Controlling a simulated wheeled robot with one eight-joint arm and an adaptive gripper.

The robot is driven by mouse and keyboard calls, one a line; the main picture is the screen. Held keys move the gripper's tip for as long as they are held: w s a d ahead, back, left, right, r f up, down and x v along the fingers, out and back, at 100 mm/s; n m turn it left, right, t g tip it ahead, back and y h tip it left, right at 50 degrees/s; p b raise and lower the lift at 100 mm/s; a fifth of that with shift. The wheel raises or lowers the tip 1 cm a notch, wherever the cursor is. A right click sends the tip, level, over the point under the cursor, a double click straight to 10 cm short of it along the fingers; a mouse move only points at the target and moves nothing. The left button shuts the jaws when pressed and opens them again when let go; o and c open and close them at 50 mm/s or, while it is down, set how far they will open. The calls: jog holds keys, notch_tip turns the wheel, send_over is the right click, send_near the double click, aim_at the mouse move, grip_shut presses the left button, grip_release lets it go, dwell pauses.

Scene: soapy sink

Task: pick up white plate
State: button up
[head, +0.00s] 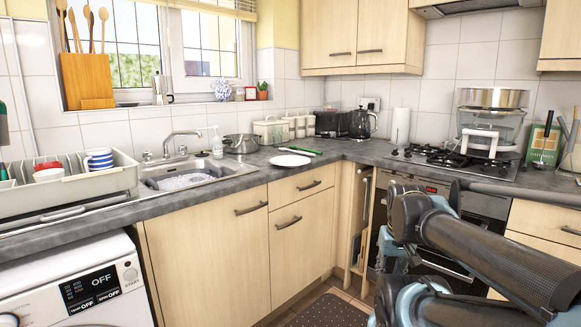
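A white plate (290,160) lies flat on the dark grey worktop, right of the sink and close to the front edge. A long green item (301,150) lies just behind it, and I cannot tell whether the two touch. Nothing stands on the plate. My dark arm with blue-green joints comes in from the lower right, in front of the oven, well apart from the plate. I cannot make out my gripper's fingertips in this view.
The sink (192,180) with suds is left of the plate. A steel pot (241,144) stands behind it to the left. White canisters (271,131) and a black kettle (362,123) line the back wall. The gas hob (450,162) is at right. Bare worktop surrounds the plate's front.

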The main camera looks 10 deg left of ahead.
jog(key=w+a+r+m+t+y, duration=0.25)
jog(key=w+a+r, duration=0.4)
jog(key=w, duration=0.75)
jog(key=w+a+r+m+t+y, duration=0.2)
jog(key=w+a+r+m+y, duration=0.15)
jog(key=w+r, duration=0.8)
jog(key=w+a+r+m+t+y, duration=0.2)
jog(key=w+a+r+y, duration=0.3)
jog(key=w, duration=1.2)
jog(key=w+a+f+h, duration=0.1)
jog(key=w+a+f, duration=0.5)
jog(key=w+a, duration=0.3)
jog(key=a, duration=0.2)
jog(key=shift+w+a+f, duration=0.15)
jog(key=shift+a+f, duration=0.05)
jog(key=shift+a, duration=0.15)
grip_shut()
